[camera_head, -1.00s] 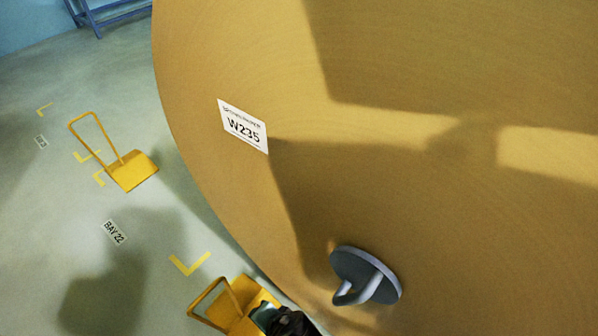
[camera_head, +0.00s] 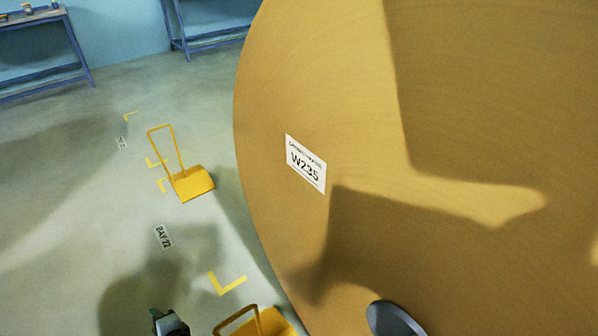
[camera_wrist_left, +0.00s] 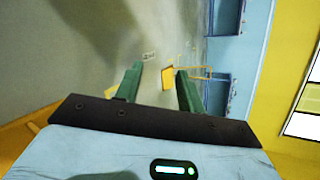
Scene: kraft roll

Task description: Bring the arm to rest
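My left gripper (camera_head: 170,320) shows at the bottom of the head view, left of the near yellow chock (camera_head: 268,324) and apart from it. In the left wrist view its two green fingers (camera_wrist_left: 159,70) stand apart with nothing between them. Only the far end of this arm shows in the head view. The huge kraft roll (camera_head: 450,255) labelled W235 (camera_head: 306,164) fills the right side. A grey disc (camera_head: 392,320) on its face is cut off by the bottom edge. My right gripper is not in view.
A second yellow chock with a tall handle (camera_head: 192,184) stands on the floor left of the roll. A BAY 22 floor label (camera_head: 163,237) and yellow corner marks (camera_head: 225,283) lie nearby. Blue benches (camera_head: 40,60) stand along the back wall. The floor at left is open.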

